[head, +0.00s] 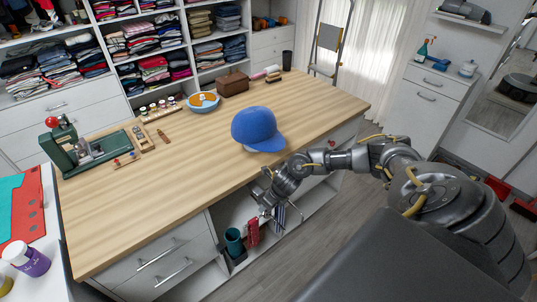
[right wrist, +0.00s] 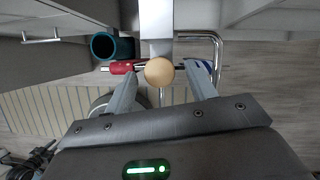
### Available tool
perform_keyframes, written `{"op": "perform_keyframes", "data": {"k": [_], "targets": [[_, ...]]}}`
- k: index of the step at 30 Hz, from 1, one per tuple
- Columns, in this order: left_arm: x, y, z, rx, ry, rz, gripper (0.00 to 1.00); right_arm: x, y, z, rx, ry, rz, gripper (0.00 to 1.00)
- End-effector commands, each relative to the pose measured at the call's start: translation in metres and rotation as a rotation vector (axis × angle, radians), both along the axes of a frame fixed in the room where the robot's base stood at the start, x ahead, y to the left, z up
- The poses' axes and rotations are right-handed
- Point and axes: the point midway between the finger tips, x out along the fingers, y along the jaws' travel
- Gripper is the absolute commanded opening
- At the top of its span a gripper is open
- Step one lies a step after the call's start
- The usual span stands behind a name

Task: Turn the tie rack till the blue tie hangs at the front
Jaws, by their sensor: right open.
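The tie rack is in the open cubby under the table's near side, partly hidden by my right arm. Its round tan knob (right wrist: 159,72) shows in the right wrist view between my right gripper's open fingers (right wrist: 160,82); contact cannot be told. A red tie (right wrist: 122,67) hangs left of the knob and a blue tie (right wrist: 199,68) right of it. In the head view the red tie (head: 253,232) hangs left of my right gripper (head: 264,208), and the blue tie (head: 280,217) is partly behind it. My left gripper is not in view.
A teal cup (head: 234,242) stands left of the ties in the cubby. A chrome rail (right wrist: 217,45) curves close to the blue tie. The wooden tabletop (head: 190,165) above bears a blue cap (head: 256,128) near its edge.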

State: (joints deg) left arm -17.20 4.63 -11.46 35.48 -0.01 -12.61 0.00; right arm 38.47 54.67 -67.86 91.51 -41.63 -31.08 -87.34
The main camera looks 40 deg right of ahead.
Motion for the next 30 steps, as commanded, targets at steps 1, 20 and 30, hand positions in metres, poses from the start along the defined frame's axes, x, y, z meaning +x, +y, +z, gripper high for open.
{"op": "perform_keyframes", "data": {"k": [1, 20, 30], "targets": [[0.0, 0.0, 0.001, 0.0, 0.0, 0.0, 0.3, 0.001, 0.0004, -0.0034, 0.0, 0.001, -0.001, 0.56], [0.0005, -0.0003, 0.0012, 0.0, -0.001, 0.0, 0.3, 0.0035, 0.0005, -0.0088, 0.0, -0.001, 0.0, 0.23], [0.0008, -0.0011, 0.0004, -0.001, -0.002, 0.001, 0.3, 0.0049, 0.0013, -0.0091, 0.0, -0.001, -0.002, 0.0]]}}
